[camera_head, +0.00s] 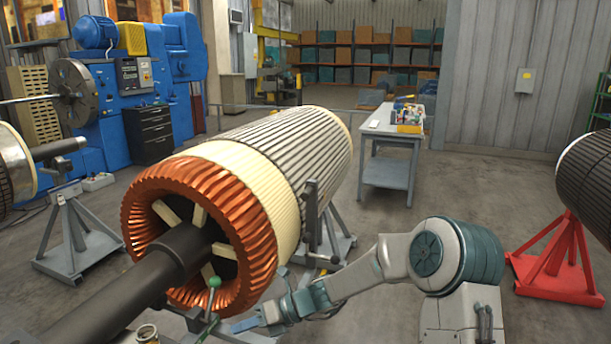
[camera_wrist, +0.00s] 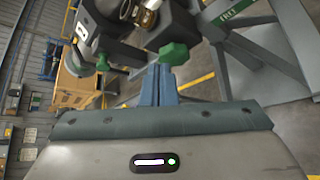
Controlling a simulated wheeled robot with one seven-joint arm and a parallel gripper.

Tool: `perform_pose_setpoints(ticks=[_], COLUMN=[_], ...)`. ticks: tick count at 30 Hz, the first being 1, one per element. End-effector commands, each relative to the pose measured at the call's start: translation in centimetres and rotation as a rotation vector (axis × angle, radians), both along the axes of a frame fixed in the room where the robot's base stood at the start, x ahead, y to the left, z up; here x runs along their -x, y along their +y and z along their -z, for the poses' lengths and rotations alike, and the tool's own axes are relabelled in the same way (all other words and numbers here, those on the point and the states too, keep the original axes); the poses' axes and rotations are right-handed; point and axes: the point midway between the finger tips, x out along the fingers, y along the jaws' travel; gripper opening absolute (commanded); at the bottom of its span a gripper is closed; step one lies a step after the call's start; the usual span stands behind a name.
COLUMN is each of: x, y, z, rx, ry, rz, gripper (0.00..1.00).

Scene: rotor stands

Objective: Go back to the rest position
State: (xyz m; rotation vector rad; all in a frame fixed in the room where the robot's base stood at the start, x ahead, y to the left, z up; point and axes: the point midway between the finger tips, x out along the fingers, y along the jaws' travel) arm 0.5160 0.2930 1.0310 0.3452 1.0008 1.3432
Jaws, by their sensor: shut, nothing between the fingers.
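My gripper (camera_head: 246,325) is at the bottom of the head view, low in front of the large rotor (camera_head: 322,150) and just right of its shaft. The rotor has copper end windings and a cream band, and it lies on grey stands. In the wrist view my gripper's blue fingers (camera_wrist: 159,72) are together, with nothing between them. A green knob (camera_wrist: 173,54) shows close beyond the fingertips; I cannot tell whether they touch it. My arm reaches in from the lower right of the head view.
A green-knobbed lever (camera_head: 214,284) stands close to my gripper, by the shaft. A grey workbench (camera_head: 391,170) holds a bin behind. A red stand (camera_head: 556,262) bears a dark rotor at right. A blue lathe (camera_head: 130,85) stands back left. Open floor lies between the workbench and the red stand.

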Motion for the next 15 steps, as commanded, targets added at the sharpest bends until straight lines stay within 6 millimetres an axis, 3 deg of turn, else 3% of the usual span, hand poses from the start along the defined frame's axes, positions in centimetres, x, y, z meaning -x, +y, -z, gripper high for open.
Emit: perform_pose_setpoints(ticks=[6,15], x=[4.0,8.9], y=[-4.1,-11.1], z=[-1.9,-4.8], rx=[0.197,0.428], ry=[-0.425,-0.916], rz=[-0.282,-0.722], gripper=[0.0,0.0])
